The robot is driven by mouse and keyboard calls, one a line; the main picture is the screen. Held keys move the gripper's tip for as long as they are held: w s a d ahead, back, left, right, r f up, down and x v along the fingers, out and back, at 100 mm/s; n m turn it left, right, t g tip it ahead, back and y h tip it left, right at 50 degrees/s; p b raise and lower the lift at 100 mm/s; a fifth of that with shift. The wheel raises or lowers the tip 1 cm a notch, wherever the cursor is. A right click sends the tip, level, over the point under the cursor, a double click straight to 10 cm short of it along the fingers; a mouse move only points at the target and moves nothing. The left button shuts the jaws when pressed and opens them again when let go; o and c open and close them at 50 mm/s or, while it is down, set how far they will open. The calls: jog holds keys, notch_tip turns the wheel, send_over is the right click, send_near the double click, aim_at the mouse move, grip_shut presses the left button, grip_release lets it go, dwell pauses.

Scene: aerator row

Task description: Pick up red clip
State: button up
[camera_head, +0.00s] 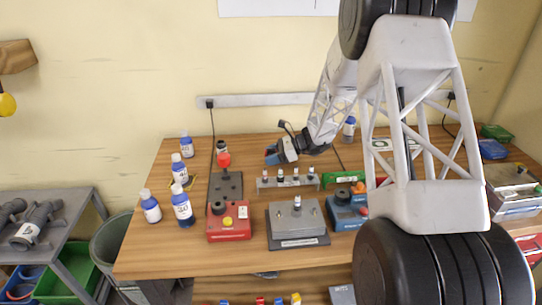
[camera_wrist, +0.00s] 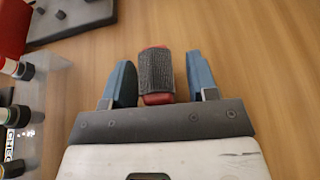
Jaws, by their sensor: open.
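The red clip (camera_wrist: 157,98), a small red piece with a dark grey ribbed band around its middle, shows in the wrist view at the upper middle. My gripper (camera_wrist: 158,62) is open, with one blue finger on each side of the clip. Narrow gaps show between the clip and both fingers. I cannot tell how high the fingers are above the wooden table. In the head view my gripper (camera_head: 272,155) is low over the back of the table, and I cannot make out the clip there.
A rack of vials (camera_head: 288,182) stands just in front of my gripper. A red box (camera_head: 230,223), a grey device (camera_head: 297,218) and a blue box (camera_head: 346,212) line the front. Blue-white bottles (camera_head: 182,207) stand left.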

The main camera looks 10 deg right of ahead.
aim_at(271, 150)
dwell(0.3)
grip_shut()
jog(key=shift+r, duration=0.1)
jog(key=shift+r, duration=4.9)
